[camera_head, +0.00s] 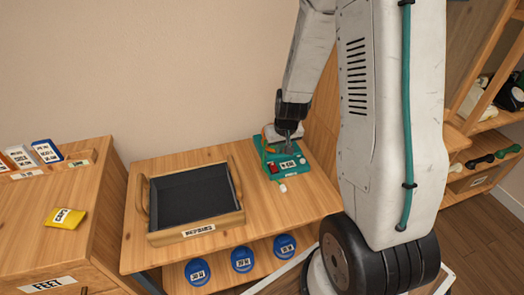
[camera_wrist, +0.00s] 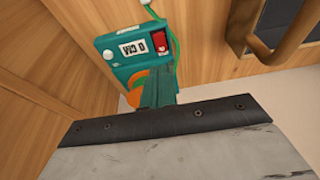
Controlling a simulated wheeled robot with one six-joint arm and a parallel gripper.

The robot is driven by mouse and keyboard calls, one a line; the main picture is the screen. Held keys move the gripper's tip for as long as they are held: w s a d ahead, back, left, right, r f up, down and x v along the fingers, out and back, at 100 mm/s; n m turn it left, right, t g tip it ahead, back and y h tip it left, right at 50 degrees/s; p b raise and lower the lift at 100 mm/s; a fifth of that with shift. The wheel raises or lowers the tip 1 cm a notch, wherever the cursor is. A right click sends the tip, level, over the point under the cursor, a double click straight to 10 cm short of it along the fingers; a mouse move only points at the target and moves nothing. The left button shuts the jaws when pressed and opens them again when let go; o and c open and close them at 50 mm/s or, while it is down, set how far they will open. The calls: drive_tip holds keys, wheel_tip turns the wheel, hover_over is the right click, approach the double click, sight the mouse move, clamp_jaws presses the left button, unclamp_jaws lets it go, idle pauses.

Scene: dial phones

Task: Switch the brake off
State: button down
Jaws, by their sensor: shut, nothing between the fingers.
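A teal device (camera_head: 290,168) sits at the back right of the wooden table, with a white label on its front. A red switch (camera_head: 273,169) is set on it beside the label; no brake marking is readable. In the wrist view the teal device (camera_wrist: 118,70) shows with its label, the red switch (camera_wrist: 159,39), a white round knob (camera_wrist: 108,55) and an orange round part (camera_wrist: 136,89). My gripper (camera_head: 287,139) is shut and empty, pointing down at the back of the device. I cannot tell whether it touches. My gripper hides part of the device.
A wooden-framed black tray (camera_head: 165,238) stands left of the device. A small white piece (camera_head: 282,187) lies in front of it. A green cord (camera_wrist: 174,40) runs from the device. Blue round items (camera_head: 242,259) sit on the shelf below. A wooden wall stands close to the right.

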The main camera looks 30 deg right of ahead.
drive_tip(key=shift+v, duration=1.1)
drive_tip(key=shift+s, duration=0.1)
drive_tip(key=s+a+r+n+g, duration=0.1)
drive_tip(key=s+a+r, duration=0.6)
drive_tip(key=s+r, duration=0.4)
drive_tip(key=s+a+r+n, duration=0.2)
drive_tip(key=s+a+r, duration=0.6)
drive_tip(key=s+r, duration=0.4)
drive_tip(key=shift+s+a+r+g+y, duration=0.25)
drive_tip(key=shift+s+r+g+y, duration=0.15)
drive_tip(key=shift+r, duration=0.6)
